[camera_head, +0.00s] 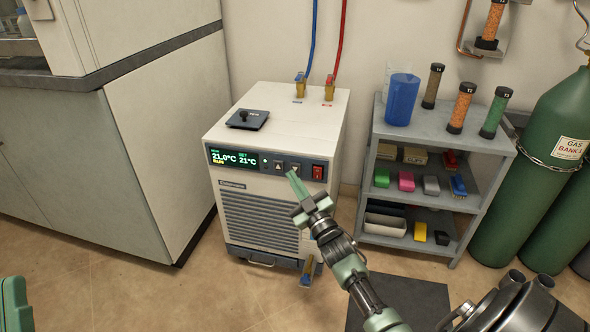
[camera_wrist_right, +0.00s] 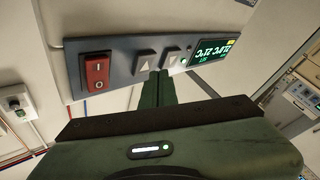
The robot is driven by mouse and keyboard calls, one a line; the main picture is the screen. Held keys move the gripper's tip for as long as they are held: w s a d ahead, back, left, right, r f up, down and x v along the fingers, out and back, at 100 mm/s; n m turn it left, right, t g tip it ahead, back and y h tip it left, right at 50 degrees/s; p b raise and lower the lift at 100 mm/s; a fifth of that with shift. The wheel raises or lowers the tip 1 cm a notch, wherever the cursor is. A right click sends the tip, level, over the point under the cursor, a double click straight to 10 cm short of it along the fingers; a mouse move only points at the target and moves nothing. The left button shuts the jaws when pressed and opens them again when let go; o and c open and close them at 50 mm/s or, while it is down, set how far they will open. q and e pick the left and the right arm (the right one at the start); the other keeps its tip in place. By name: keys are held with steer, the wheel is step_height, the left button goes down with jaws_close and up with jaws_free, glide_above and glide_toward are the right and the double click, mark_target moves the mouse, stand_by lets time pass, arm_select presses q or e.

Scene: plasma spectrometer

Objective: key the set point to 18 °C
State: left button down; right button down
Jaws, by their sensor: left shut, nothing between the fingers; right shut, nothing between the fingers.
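The white chiller (camera_head: 275,150) has a dark front panel. Its green display (camera_head: 232,158) reads 21.0°C and SET 21°C, with a yellow RUN line. To the right of the display are two arrow buttons, the left one (camera_head: 278,167) and the right one (camera_head: 295,167), then a red rocker switch (camera_head: 318,172). The right wrist view shows the panel upside down, with the right button (camera_wrist_right: 145,61) beside the red switch (camera_wrist_right: 97,76). My right gripper (camera_head: 291,174) is shut and empty, its tips (camera_wrist_right: 160,73) close by the buttons; contact cannot be told. My left gripper (camera_head: 13,300) is shut at the lower left edge, mostly out of view.
A black plate with a knob (camera_head: 247,119) lies on the chiller top. Blue and red hoses rise behind it. A grey shelf (camera_head: 440,139) with a blue jug (camera_head: 401,100) and columns stands right, beside green gas cylinders (camera_head: 535,150). A grey cabinet (camera_head: 90,160) stands left.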

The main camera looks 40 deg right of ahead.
steer(key=shift+w+d, duration=0.25)
steer(key=shift+d, duration=0.05)
arm_select(q)
steer(key=shift+s+r, duration=0.2)
